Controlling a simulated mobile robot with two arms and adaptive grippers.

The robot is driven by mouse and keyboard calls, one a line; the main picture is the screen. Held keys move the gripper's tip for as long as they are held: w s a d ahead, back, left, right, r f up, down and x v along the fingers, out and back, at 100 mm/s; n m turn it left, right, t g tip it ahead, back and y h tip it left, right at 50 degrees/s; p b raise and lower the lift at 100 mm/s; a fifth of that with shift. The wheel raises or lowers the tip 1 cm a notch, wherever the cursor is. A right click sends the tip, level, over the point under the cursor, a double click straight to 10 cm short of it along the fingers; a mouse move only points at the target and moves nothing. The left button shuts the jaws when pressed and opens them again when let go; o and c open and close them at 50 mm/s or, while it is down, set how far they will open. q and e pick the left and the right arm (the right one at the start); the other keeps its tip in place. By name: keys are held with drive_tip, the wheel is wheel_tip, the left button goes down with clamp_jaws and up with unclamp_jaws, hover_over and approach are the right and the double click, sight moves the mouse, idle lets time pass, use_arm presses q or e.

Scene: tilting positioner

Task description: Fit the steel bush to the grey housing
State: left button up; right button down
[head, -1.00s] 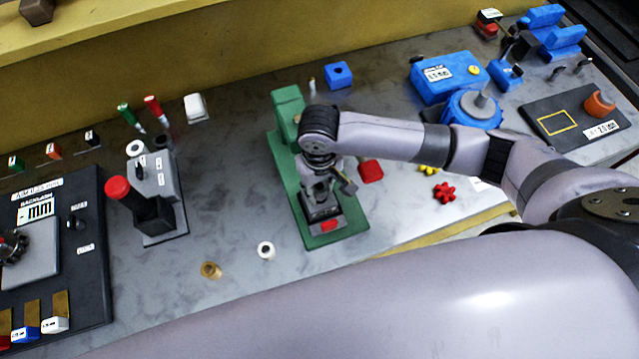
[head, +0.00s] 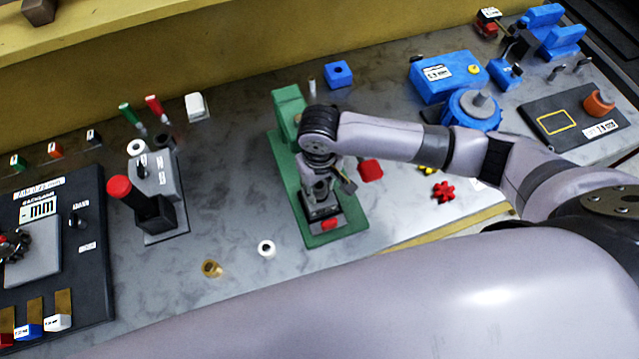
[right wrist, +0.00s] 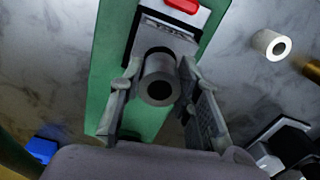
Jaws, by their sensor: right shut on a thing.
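My right gripper (head: 320,188) is over the green stand (head: 292,122), pointing down. In the right wrist view its two fingers (right wrist: 160,82) are closed on the sides of a grey hollow cylinder, which looks like the steel bush (right wrist: 158,68). The bush's dark bore faces the camera. Just beyond it, on the green stand, is a grey block with a dark edge and a red tab, probably the grey housing (right wrist: 178,45); it also shows in the head view (head: 322,212). The bush overlaps it there; I cannot tell whether they touch. My left gripper is not in view.
A white ring (head: 266,248) and a brass ring (head: 211,268) lie left of the stand. A grey fixture with a red knob (head: 119,187) stands farther left. A red gear (head: 443,191) and blue machine (head: 445,78) are to the right.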

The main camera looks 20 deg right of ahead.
sight(319, 185)
drive_tip(key=shift+f, duration=0.95)
drive_tip(key=c, duration=1.1)
unclamp_jaws()
drive_tip(key=shift+f, duration=0.1)
wheel_tip(319, 185, up, 12)
drive_tip(key=shift+r, duration=0.1)
